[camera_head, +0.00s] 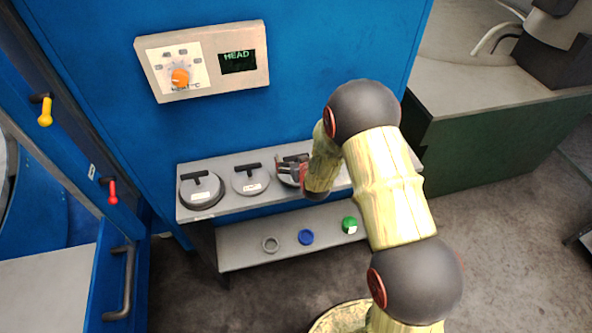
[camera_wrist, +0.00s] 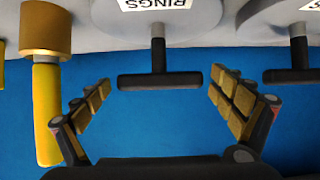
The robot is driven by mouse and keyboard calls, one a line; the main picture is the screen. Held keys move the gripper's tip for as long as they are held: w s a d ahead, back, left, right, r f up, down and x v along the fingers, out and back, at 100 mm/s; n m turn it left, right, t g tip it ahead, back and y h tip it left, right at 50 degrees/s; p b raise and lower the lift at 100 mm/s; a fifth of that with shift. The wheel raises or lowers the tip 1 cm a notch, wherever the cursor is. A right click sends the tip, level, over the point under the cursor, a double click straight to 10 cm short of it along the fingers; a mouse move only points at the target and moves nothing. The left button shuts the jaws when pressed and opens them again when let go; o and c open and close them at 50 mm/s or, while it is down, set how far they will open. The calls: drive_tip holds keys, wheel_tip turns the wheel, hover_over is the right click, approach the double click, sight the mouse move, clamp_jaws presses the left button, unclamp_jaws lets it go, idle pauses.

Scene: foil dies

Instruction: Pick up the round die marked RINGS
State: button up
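The round grey die marked RINGS (camera_wrist: 185,28) is at the top centre of the wrist view, its label upside down and cut by the edge. Its dark T-shaped handle (camera_wrist: 158,80) lies between the fingertips of my gripper (camera_wrist: 161,78). My gripper is open, with a gap between each finger and the handle's ends. In the head view my gripper (camera_head: 283,167) is over the third die from the left (camera_head: 287,181) on the grey shelf, partly hiding it. That appears to be the RINGS die.
Two other T-handled dies, one at the left (camera_head: 200,193) and one in the middle (camera_head: 251,183), share the upper shelf (camera_head: 225,206). A yellow cylinder with a brass end (camera_wrist: 46,100) is left in the wrist view. The lower shelf (camera_head: 240,258) holds small items. A blue cabinet stands behind.

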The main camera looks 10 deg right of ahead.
drive_tip(key=c, duration=2)
drive_tip(key=shift+w+r, duration=0.15)
drive_tip(key=shift+r, duration=0.05)
drive_tip(key=shift+c, duration=0.2)
